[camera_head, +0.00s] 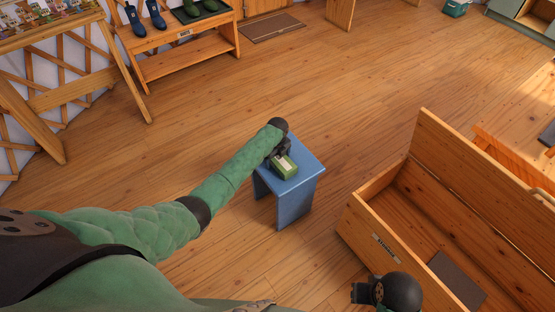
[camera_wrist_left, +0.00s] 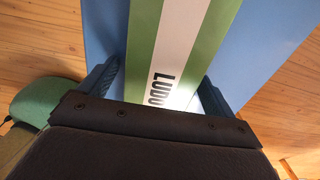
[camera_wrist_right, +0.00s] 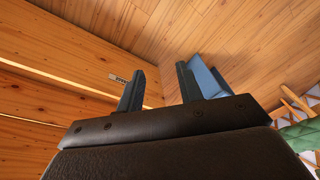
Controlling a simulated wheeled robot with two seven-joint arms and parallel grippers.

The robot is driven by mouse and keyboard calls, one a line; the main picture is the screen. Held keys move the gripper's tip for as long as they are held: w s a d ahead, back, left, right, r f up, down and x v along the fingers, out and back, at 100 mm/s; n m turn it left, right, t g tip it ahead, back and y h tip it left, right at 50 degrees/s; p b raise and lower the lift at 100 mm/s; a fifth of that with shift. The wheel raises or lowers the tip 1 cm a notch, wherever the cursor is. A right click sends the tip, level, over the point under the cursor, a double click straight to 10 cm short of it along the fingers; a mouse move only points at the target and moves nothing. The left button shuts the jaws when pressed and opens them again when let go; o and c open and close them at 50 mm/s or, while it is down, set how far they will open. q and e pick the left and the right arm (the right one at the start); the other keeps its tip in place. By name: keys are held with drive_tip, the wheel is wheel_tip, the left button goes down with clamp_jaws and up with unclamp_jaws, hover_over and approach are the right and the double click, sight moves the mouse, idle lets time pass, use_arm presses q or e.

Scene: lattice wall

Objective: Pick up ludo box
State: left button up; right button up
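The ludo box (camera_head: 286,168) is green with a white band and lies on a small blue stool (camera_head: 293,201). In the left wrist view the box (camera_wrist_left: 178,45) fills the middle, with "LUDO" lettering on its white band. My left gripper (camera_head: 279,153) is at the box, reaching down from above. Its fingers (camera_wrist_left: 155,90) are apart, one to each side of the box, with a small gap visible at the left finger. My right gripper (camera_head: 362,292) is over the near side of the wooden chest. Its fingers (camera_wrist_right: 158,88) are apart with nothing between them.
An open wooden chest (camera_head: 372,240) with a raised lid stands right of the stool. A wooden table (camera_head: 520,130) is at the far right. A shoe bench (camera_head: 185,55) and a trestle table (camera_head: 70,90) stand at the back left. The floor around the stool is clear.

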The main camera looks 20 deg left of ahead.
use_arm(q)
drive_tip(key=c, duration=1.1)
drive_tip(key=shift+c, duration=0.4)
drive_tip(key=shift+r, duration=0.2)
